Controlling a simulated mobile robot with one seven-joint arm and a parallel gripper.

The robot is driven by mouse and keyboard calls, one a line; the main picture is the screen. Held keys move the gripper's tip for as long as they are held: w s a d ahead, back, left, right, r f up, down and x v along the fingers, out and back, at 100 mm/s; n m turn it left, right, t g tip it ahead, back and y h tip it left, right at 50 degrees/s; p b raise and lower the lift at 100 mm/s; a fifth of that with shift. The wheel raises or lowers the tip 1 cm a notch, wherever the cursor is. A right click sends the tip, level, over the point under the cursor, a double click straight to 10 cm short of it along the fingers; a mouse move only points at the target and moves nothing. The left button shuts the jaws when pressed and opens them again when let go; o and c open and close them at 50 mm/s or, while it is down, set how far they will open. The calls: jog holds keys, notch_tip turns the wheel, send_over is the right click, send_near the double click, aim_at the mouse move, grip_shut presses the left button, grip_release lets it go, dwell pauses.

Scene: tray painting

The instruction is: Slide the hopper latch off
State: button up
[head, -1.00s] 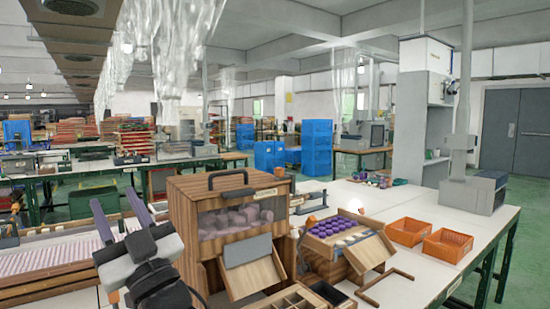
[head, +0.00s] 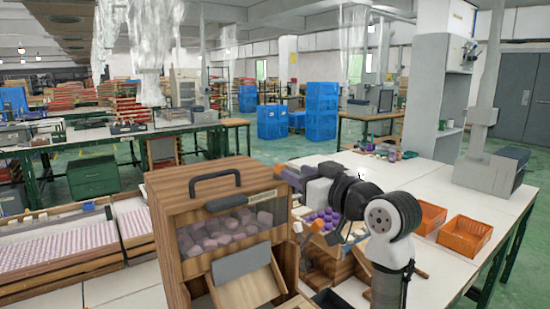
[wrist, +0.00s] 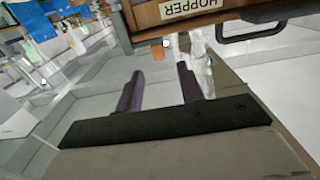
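The wooden hopper (head: 165,215) stands in front of me in the head view, with a black top handle and a clear window showing purple-grey lumps. A grey plate (head: 240,262) sits on its front above a sloping wooden flap. A small orange knob (head: 279,168) shows at its upper right edge; I cannot tell whether this is the latch. My gripper (head: 287,174) is beside that top right edge. In the wrist view my gripper (wrist: 160,72) has its purple fingers apart and empty, pointing towards the upside-down hopper (wrist: 146,16). An orange-and-white knob (wrist: 166,43) shows beyond the fingertips.
A wooden tray box with purple pieces (head: 322,218) stands right of the hopper, partly hidden by my arm. Two orange bins (head: 465,238) lie farther right. Long trays of pale pieces (head: 60,245) are at left. The white tabletop behind is mostly clear.

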aim_at(276, 164)
jog(key=p+x, duration=0.2)
jog(key=x, duration=0.7)
jog(key=shift+w+a, duration=0.1)
jog(key=shift+w, duration=0.1)
grip_shut()
